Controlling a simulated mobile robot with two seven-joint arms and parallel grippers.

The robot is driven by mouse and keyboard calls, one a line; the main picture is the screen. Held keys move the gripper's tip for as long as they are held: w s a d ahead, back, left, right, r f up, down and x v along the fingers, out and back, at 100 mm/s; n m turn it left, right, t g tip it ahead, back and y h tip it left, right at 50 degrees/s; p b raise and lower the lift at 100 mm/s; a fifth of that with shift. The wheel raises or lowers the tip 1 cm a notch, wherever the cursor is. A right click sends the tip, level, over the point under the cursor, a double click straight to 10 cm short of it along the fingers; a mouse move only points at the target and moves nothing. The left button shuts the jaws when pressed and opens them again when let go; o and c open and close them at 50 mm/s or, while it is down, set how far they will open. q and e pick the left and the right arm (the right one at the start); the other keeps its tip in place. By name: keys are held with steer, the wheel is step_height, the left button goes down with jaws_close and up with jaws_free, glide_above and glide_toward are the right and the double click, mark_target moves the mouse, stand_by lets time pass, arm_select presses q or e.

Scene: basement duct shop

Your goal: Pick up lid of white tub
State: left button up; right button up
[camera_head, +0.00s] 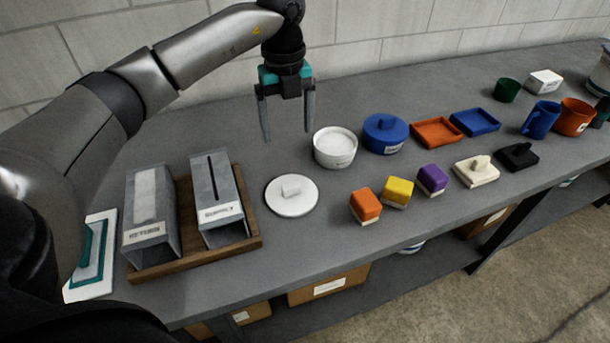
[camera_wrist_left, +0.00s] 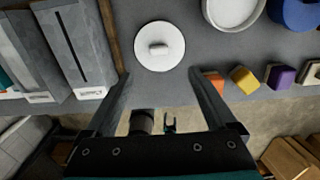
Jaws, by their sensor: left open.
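The white lid (camera_head: 292,196) is a flat round disc with a small block handle on top. It lies on the grey bench, in front of the white tub (camera_head: 335,149), which stands open. In the left wrist view the lid (camera_wrist_left: 160,46) is at the top middle, beyond the fingertips, and the tub (camera_wrist_left: 233,10) is at the top edge. My left gripper (camera_head: 288,138) is open and empty, pointing down above the bench, behind the lid and left of the tub. Its two fingers (camera_wrist_left: 160,85) frame the lower part of the wrist view.
A wooden tray (camera_head: 255,243) with two grey metal holders (camera_head: 215,190) is left of the lid. Orange (camera_head: 365,204), yellow (camera_head: 398,190) and purple (camera_head: 432,178) blocks stand to its right. A blue lidded tub (camera_head: 385,134) is beside the white tub. The bench's front edge is near.

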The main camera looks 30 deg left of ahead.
arm_select(q)
glide_toward(291, 185)
steer(key=shift+a+f, duration=0.1)
steer(key=shift+a, duration=0.2)
step_height(291, 185, down, 3)
steer(key=shift+r+b, duration=0.2)
steer(key=shift+b, duration=0.15)
steer(key=shift+d+f, duration=0.15)
steer(key=shift+f, duration=0.7)
steer(key=f, duration=0.3)
steer(key=shift+d+f, duration=0.2)
steer(key=shift+f, duration=0.4)
arm_select(e)
steer(key=shift+g, duration=0.4)
steer(key=s, duration=0.2)
steer(key=s+f, duration=0.1)
steer(key=s, duration=0.1)
steer(key=shift+s+d+f, duration=0.15)
steer(key=shift+s, duration=0.15)
arm_select(q)
steer(key=c, duration=1.4)
steer(key=shift+r, duration=0.15)
